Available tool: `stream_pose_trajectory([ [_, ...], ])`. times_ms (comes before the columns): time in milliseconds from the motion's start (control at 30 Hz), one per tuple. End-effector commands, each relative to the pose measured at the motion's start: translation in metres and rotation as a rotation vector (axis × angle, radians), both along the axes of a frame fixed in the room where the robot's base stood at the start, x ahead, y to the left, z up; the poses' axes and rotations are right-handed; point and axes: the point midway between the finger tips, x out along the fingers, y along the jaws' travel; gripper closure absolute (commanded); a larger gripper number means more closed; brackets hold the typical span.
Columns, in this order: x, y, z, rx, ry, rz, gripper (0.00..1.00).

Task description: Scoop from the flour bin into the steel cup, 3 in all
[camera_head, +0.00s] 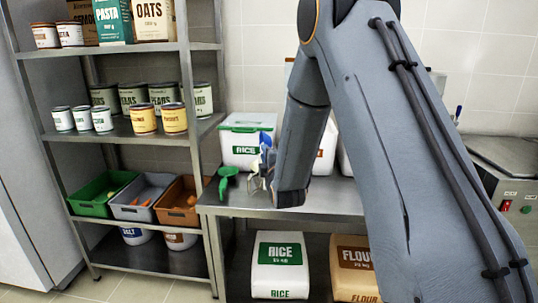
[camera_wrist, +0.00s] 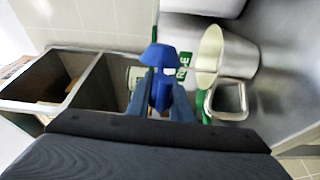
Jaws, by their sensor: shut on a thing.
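My gripper (camera_wrist: 161,104) is shut on a blue scoop (camera_wrist: 158,72), seen between its fingers in the wrist view. In the head view the blue scoop (camera_head: 265,140) shows above the bench, just left of my arm. A tapered steel cup (camera_wrist: 238,58) with a pale inside shows right of the scoop in the wrist view; I cannot tell how full it is. A white bin with a brown label, likely the flour bin (camera_head: 326,150), is mostly hidden behind my arm in the head view. Its contents cannot be seen.
A white rice bin (camera_head: 240,148) with a green lid stands at the back of the bench. A square steel container (camera_wrist: 230,99) is near the cup. A shelf rack (camera_head: 140,135) with cans and crates stands left.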

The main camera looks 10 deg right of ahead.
Motion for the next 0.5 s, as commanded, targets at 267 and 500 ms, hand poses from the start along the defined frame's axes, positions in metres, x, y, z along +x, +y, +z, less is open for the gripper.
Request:
stream_pose_trajectory([
  [267, 0.000, 0.011, -0.005, -0.245, -0.006, 0.000, 1.00],
  [500, 0.000, 0.014, -0.006, -0.319, -0.007, 0.000, 1.00],
])
